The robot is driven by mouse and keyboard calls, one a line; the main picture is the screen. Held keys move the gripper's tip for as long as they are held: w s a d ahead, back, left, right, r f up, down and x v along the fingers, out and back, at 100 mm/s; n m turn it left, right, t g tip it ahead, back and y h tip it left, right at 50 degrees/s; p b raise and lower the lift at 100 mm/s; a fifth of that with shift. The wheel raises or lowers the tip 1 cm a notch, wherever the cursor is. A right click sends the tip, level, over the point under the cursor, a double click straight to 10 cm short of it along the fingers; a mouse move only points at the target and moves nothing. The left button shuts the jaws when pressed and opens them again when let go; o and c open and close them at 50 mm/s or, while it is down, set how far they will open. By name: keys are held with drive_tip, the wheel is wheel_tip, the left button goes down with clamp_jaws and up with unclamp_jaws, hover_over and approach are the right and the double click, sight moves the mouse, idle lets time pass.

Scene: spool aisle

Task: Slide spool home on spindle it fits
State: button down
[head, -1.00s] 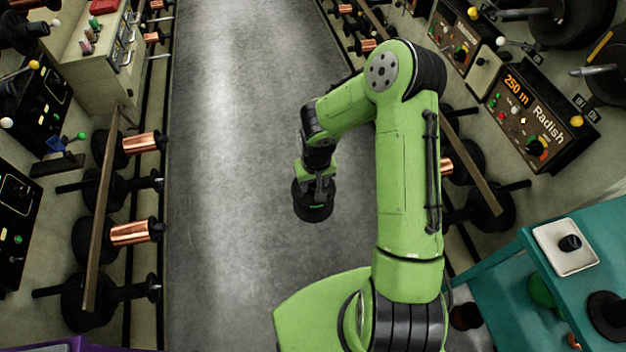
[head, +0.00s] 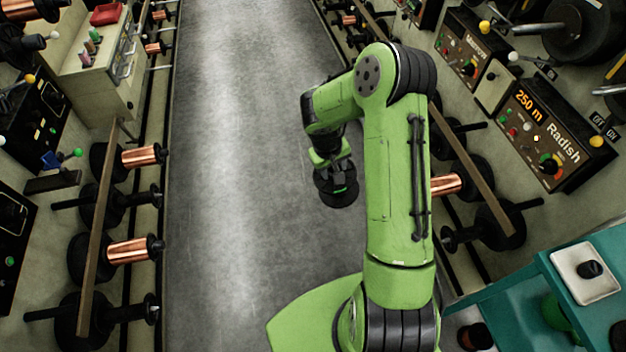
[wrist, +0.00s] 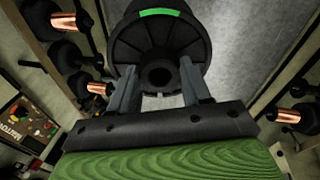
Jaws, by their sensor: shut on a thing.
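My gripper (head: 338,178) hangs over the aisle floor and is shut on a black spool (head: 337,197) with a green mark. In the wrist view the held spool (wrist: 160,48) shows its flange and centre bore between the two fingers (wrist: 160,92). The spool is clear of every spindle. On the left rack, copper-wound spools (head: 128,251) sit on some spindles, and bare black spindles (head: 130,197) lie between them. On the right, another copper spool (head: 446,185) and a black spindle (head: 462,238) show partly behind my arm.
The concrete aisle (head: 240,200) is open between the racks. A brown rail (head: 101,215) runs in front of the left spindles. A Radish control box (head: 550,135) stands at right. A teal cart (head: 590,290) with a white tray (head: 585,275) is at lower right.

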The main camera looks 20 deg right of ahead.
drive_tip(key=s+d+r+n+h+b, duration=0.15)
drive_tip(key=d+r+h, duration=0.3)
drive_tip(key=d, duration=0.65)
drive_tip(key=s+d+r+n+h+b, duration=0.1)
drive_tip(key=s+d+r+h+b, duration=0.4)
drive_tip(key=d, duration=0.6)
drive_tip(key=s+d+r+h, duration=0.3)
drive_tip(key=s+d+r, duration=0.2)
drive_tip(key=r, duration=0.3)
drive_tip(key=s+d+r+m+g+h, duration=0.1)
drive_tip(key=s+d+r+h, duration=0.2)
drive_tip(key=r, duration=0.6)
drive_tip(key=s+d+b, duration=0.1)
drive_tip(key=s+d, duration=0.1)
drive_tip(key=s, duration=0.1)
drive_tip(key=shift+d+r+g, duration=0.15)
drive_tip(key=shift+d+g, duration=0.15)
drive_tip(key=d+p, duration=0.1)
drive_tip(key=d, duration=0.2)
drive_tip(key=d+p, duration=0.1)
drive_tip(key=shift+s+d+p, duration=0.3)
drive_tip(key=shift+s+p, duration=0.05)
drive_tip(key=shift+s, duration=0.05)
drive_tip(key=shift+d, duration=0.1)
